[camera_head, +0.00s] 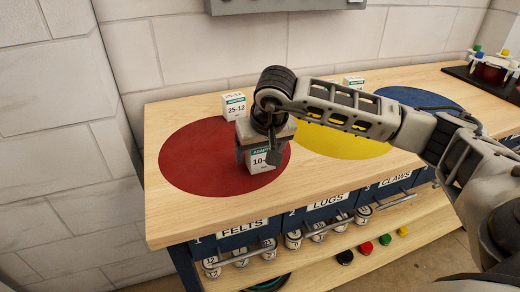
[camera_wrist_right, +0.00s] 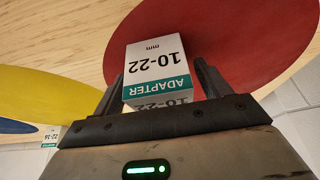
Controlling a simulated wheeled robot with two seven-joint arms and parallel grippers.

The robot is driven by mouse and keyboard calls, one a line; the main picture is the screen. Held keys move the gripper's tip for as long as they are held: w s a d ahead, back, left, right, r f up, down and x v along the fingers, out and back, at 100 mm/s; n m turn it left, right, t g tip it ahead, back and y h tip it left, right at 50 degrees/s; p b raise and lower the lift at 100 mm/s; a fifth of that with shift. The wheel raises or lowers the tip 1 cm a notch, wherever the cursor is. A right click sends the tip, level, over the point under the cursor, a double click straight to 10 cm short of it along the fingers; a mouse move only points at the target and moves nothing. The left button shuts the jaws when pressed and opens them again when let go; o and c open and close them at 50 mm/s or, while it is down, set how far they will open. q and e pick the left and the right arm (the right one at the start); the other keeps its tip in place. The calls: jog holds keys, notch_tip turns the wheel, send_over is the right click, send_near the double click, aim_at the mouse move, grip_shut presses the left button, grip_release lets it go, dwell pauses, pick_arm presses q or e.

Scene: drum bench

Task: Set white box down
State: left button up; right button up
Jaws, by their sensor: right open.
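The white box (camera_head: 258,174) with a green "ADAPTER" band and "10-22" in the right wrist view (camera_wrist_right: 155,60) stands on the red circle (camera_head: 195,162) of the bench top. My right gripper (camera_head: 264,158) is above it, pointing down, with its fingers on either side of the box. The jaws (camera_wrist_right: 162,88) are open; a gap shows beside the box at the right finger. The left finger is close to the box, and I cannot tell whether it touches. The gripper hides the box's top in the head view. My left gripper is not in view.
Another white box marked "25-12" (camera_head: 234,106) stands behind the gripper at the red circle's back edge. A third white box (camera_head: 353,83) stands behind the yellow circle (camera_head: 345,140). A blue circle (camera_head: 415,98) lies further right. A dark rack (camera_head: 490,75) stands at the far right.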

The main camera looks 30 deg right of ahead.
jog(key=shift+r, duration=0.3)
jog(key=v, duration=1.1)
jog(key=shift+s+r, duration=0.3)
jog(key=shift+a, duration=0.1)
